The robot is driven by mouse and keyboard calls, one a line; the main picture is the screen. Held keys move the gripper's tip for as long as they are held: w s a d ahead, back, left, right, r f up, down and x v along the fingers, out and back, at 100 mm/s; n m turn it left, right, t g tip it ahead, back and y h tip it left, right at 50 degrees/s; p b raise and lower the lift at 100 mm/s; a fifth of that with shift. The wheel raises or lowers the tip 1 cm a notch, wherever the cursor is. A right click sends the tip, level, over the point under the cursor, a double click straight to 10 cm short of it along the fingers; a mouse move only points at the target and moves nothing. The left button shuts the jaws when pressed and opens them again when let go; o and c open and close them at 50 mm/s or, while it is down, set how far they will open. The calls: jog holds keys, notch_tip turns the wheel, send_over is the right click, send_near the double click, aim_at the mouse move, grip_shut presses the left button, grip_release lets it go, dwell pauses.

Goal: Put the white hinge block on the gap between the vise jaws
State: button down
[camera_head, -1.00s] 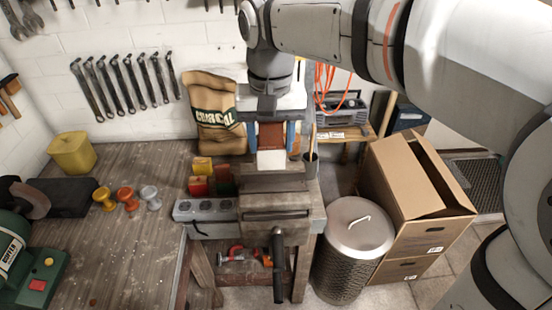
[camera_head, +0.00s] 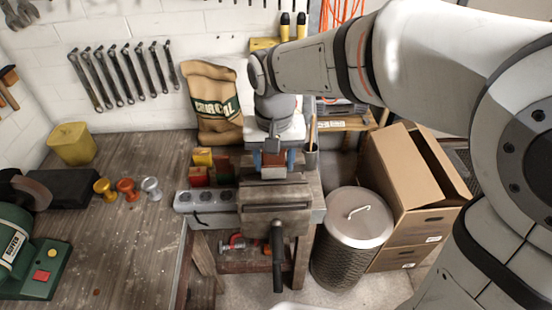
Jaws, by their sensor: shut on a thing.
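My gripper (camera_head: 274,162) points down over the vise, its two blue fingers on either side of a block. The block's pale lower face, the white hinge block (camera_head: 273,173), shows below a reddish-brown part between the fingers. The fingers are shut on it. The grey-brown vise (camera_head: 276,193) stands at the bench's right end with its handle hanging in front. The block appears low, just behind or over the front jaw. The gap and rear jaw are largely hidden by my gripper, so I cannot tell whether the block touches the jaws.
Red and yellow blocks (camera_head: 198,176) stand close left of the vise, behind a grey strip with round sockets (camera_head: 205,200). A cup (camera_head: 311,157) stands close right. A charcoal bag (camera_head: 213,105) is behind. A lidded bin (camera_head: 352,235) and a cardboard box (camera_head: 413,195) are at right.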

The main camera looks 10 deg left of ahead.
jog(key=c, duration=0.6)
grip_release()
jog(key=shift+s+d+f, duration=0.1)
jog(key=shift+s+f, duration=0.1)
jog(key=shift+f, duration=0.55)
jog(key=r, duration=0.1)
jog(key=w+r, duration=0.1)
jog(key=r, duration=0.2)
jog(key=shift+w+a, duration=0.3)
jog(key=shift+s+d+r+b, duration=0.1)
jog(key=shift+s+r+b, duration=0.05)
jog(key=shift+r, duration=1.95)
jog(key=shift+s+r+b, duration=0.15)
jog(key=shift+r, duration=1.9)
